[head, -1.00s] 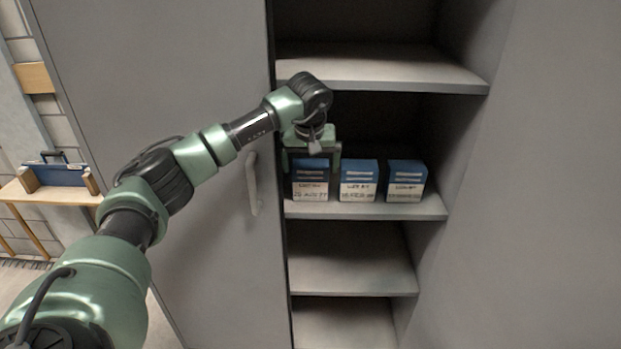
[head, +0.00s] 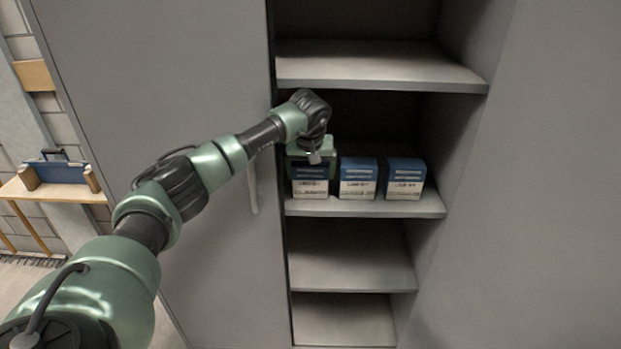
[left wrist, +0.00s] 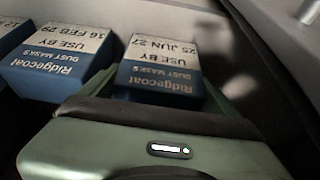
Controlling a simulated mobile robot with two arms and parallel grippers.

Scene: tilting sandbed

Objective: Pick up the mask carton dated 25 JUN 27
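The mask carton dated 25 JUN 27 (left wrist: 160,62) is blue and white, with its print upside down in the left wrist view. In the head view it is the leftmost carton (head: 310,188) on the middle shelf, standing upright. My left gripper (head: 311,171) is at this carton, with its green fingers on either side of the carton's upper part. The fingers look open around it, with a small gap at the side; its top is partly hidden by the gripper. My right gripper is not in view.
The cabinet door (head: 170,80) is close on the left. The shelves above and below are empty.

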